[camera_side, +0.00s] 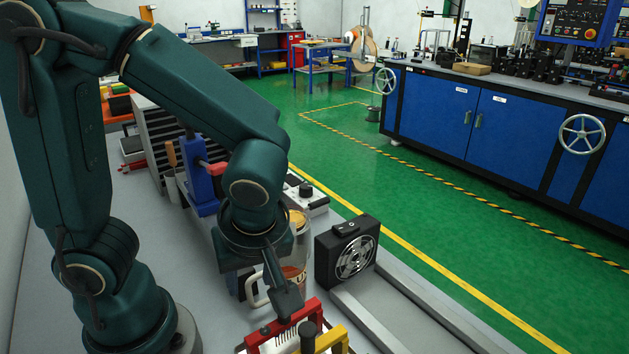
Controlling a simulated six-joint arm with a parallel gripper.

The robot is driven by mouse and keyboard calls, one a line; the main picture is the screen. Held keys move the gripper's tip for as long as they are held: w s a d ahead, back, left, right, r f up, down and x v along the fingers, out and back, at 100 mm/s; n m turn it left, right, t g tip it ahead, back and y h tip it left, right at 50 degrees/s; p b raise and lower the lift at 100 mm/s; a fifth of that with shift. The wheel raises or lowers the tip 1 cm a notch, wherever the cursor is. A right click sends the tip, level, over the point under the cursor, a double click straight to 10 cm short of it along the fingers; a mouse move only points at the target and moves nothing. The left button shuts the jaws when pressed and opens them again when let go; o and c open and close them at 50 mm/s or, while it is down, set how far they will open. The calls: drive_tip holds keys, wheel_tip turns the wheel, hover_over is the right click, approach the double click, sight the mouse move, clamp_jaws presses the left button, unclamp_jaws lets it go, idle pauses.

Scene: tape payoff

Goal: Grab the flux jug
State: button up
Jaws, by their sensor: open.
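The flux jug (300,250) looks like a clear jug with amber contents and a pale loop handle low on its left. It stands upright on the grey bench, partly hidden behind my wrist and gripper. My gripper (284,302) points down in front of the jug, near the handle. One finger shows clearly, and the other is hard to make out. The jaws are open, and I see nothing held in them. From this angle I cannot tell whether a finger touches the jug.
A black fan box (347,252) stands close right of the jug. A red-and-yellow frame (296,338) with a dark knob is just below my gripper. A blue stand (203,180) is behind my wrist. Pale rails (372,322) run along the bench at right.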

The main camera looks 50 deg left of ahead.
sight(250, 291)
drive_tip(key=shift+x, duration=2.55)
clamp_jaws()
